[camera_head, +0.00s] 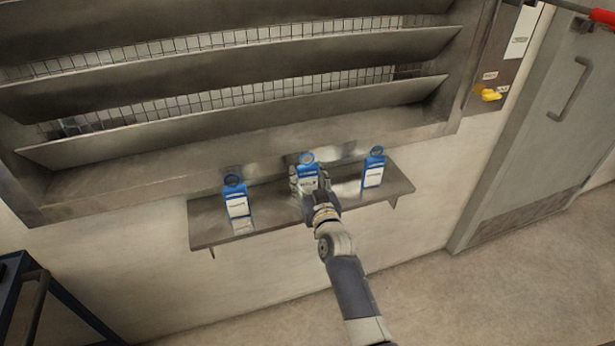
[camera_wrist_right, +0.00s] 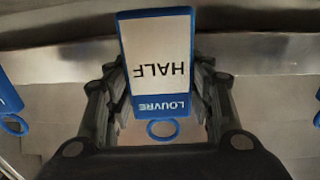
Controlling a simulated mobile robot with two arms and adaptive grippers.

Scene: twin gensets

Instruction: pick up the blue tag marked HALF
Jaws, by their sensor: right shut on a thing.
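The blue tag marked HALF (camera_wrist_right: 157,62) shows upside down in the right wrist view, with a white face, the word LOUVRE on its blue band and a ring at one end. In the head view it is the middle tag (camera_head: 308,170) at the shelf, partly hidden by my gripper. My right gripper (camera_head: 312,186) is shut on this tag, with a finger at each side of it in the wrist view (camera_wrist_right: 158,85). I cannot tell whether the tag still touches the shelf. My left gripper is not in view.
A blue tag (camera_head: 237,203) stands to the left and another (camera_head: 373,170) to the right on the narrow metal shelf (camera_head: 270,222). Metal louvre slats (camera_head: 240,90) are above. A grey door (camera_head: 540,130) is at the right, a dark blue cart (camera_head: 30,290) at the lower left.

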